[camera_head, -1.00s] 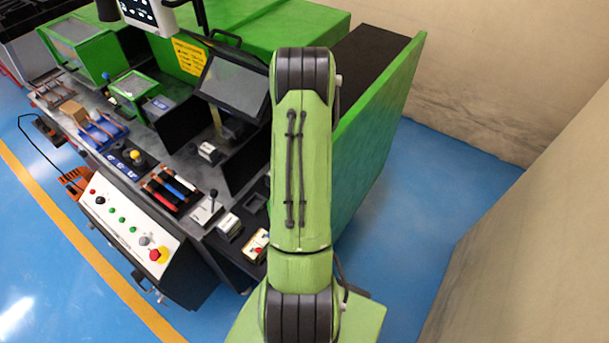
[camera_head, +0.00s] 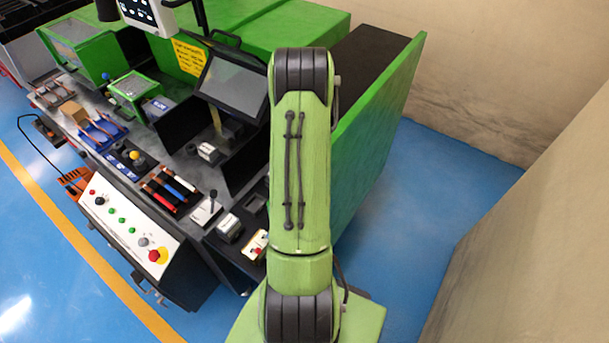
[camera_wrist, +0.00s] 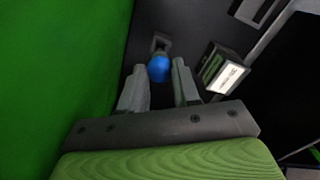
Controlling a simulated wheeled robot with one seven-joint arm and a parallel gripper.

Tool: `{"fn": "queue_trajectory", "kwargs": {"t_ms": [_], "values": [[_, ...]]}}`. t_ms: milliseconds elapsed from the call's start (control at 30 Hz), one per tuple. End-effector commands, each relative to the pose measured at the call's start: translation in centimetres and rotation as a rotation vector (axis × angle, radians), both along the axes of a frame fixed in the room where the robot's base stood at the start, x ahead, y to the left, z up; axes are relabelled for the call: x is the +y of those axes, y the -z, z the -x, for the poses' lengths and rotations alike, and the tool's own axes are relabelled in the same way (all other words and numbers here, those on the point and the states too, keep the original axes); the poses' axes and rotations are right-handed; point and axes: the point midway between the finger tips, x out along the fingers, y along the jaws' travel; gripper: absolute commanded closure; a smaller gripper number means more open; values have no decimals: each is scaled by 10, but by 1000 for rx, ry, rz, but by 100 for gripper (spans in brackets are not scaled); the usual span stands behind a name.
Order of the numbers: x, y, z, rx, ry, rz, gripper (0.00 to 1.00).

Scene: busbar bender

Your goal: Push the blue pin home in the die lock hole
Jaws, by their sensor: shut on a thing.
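In the wrist view, the blue pin (camera_wrist: 159,68) shows as a round blue head between the fingertips of my gripper (camera_wrist: 160,76). My gripper is shut on it, with a pale finger on either side. Just beyond the pin is a small grey fitting (camera_wrist: 160,42) on a dark surface, in line with the pin. The die lock hole itself is hidden, so I cannot tell how deep the pin sits. In the head view, my own arm hides the gripper and the pin.
A green wall (camera_wrist: 60,70) stands close on the left in the wrist view. A grey block with a white label (camera_wrist: 229,75) is to the right of the gripper. The head view shows the bender's tool bench (camera_head: 185,150) and a control panel (camera_head: 128,225) at left.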

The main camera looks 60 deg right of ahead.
Motion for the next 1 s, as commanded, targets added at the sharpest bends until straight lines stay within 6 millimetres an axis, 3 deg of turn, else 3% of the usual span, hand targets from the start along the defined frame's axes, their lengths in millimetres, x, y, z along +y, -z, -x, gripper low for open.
{"fn": "queue_trajectory", "kwargs": {"t_ms": [1000], "values": [[0, 17, -1, -1, -1, 0, 100]]}}
